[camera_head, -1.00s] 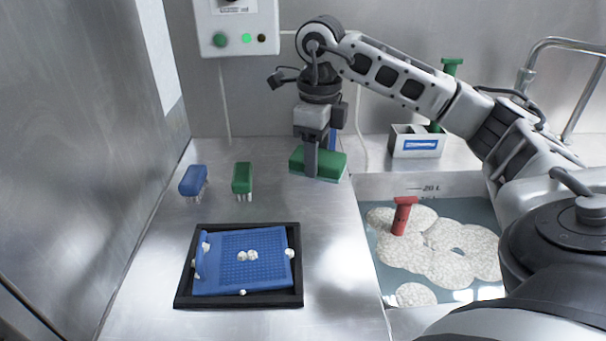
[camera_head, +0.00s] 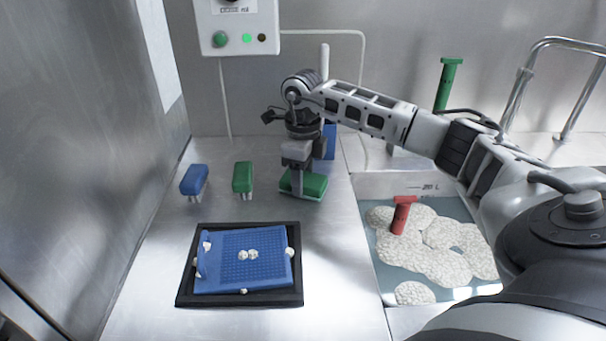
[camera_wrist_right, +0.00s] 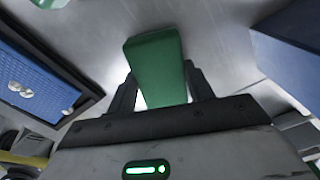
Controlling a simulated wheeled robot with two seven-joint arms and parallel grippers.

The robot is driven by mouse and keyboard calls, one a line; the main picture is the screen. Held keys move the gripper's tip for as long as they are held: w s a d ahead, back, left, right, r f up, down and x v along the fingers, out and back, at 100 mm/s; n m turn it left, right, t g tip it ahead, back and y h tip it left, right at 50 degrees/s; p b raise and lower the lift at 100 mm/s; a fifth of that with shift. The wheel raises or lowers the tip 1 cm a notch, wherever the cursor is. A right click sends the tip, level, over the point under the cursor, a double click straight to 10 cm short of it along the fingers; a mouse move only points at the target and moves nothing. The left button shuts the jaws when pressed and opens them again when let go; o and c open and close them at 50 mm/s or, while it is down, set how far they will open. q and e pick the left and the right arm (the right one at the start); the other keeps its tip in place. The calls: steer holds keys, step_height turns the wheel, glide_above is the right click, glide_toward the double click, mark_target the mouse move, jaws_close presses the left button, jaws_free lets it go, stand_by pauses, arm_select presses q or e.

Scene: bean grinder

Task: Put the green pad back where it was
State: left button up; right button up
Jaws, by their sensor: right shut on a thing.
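The green pad (camera_head: 314,184) is at the back of the steel counter, right of the small green brush. My right gripper (camera_head: 297,186) points down at it and is shut on it. I cannot tell whether the pad touches the counter. In the right wrist view the green pad (camera_wrist_right: 157,62) sits between the two dark fingers of the right gripper (camera_wrist_right: 158,92). My left gripper is not in view.
A blue brush (camera_head: 194,180) and a green brush (camera_head: 243,177) stand left of the pad. A black tray (camera_head: 240,300) with a blue perforated plate lies in front. A blue object (camera_head: 330,142) stands behind. The foamy basin (camera_head: 378,275) holds a red-handled tool (camera_head: 402,213).

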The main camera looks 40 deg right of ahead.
steer(key=shift+f, duration=0.1)
steer(key=o, duration=0.5)
steer(key=shift+f, duration=0.1)
steer(key=o, duration=0.4)
steer(key=shift+o, duration=0.2)
step_height(320, 180, up, 12)
steer(key=shift+r, duration=0.25)
